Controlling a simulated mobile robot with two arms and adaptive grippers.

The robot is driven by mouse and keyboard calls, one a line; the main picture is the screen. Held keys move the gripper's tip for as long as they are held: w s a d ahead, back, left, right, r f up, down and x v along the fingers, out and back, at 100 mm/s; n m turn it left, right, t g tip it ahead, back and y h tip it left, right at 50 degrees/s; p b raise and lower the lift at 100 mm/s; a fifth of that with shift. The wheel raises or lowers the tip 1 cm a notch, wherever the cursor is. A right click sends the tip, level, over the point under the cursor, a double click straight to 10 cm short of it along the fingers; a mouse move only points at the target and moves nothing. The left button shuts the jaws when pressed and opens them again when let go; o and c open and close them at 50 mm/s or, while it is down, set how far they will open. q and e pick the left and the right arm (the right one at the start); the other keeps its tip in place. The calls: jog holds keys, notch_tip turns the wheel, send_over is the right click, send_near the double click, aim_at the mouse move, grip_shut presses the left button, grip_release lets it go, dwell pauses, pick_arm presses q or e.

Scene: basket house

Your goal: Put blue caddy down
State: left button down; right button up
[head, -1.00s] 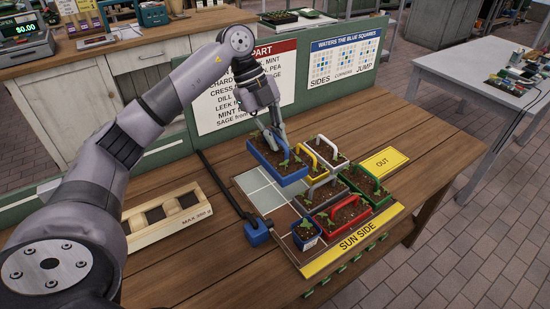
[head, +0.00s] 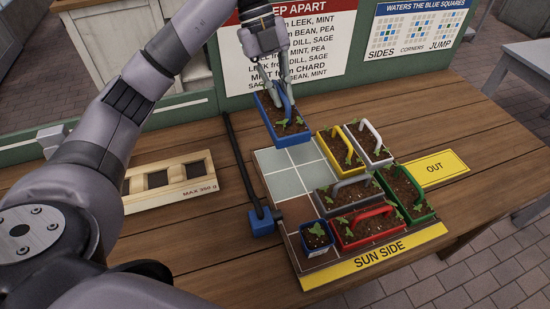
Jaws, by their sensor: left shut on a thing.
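The blue caddy (head: 291,137) is a long blue box of soil and seedlings with a blue handle. My left gripper (head: 284,104) is shut on its handle from above. The caddy is at the back left edge of the gridded tray (head: 284,183), and it looks held above it; I cannot tell whether it touches anything. The tray's left and back-left squares are bare. My right gripper is not in view.
On the tray stand yellow (head: 334,153), white (head: 366,148), grey (head: 340,197), green (head: 407,195) and red (head: 360,228) caddies and a small blue pot (head: 317,236). A blue-ended black bar (head: 262,222) lies left of the tray. A wooden holder (head: 170,182) lies further left.

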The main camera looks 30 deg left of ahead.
aim_at(280, 110)
pick_arm(q)
notch_tip(280, 110, down, 5)
jog(key=shift+s+r, duration=0.1)
notch_tip(280, 110, down, 13)
jog(key=shift+f+p, duration=0.15)
jog(key=shift+p, duration=0.45)
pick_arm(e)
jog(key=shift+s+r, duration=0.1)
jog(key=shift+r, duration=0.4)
pick_arm(q)
jog(key=shift+f, duration=0.15)
jog(key=c, duration=2.2)
grip_release()
jog(key=shift+f, duration=0.1)
jog(key=o, duration=0.5)
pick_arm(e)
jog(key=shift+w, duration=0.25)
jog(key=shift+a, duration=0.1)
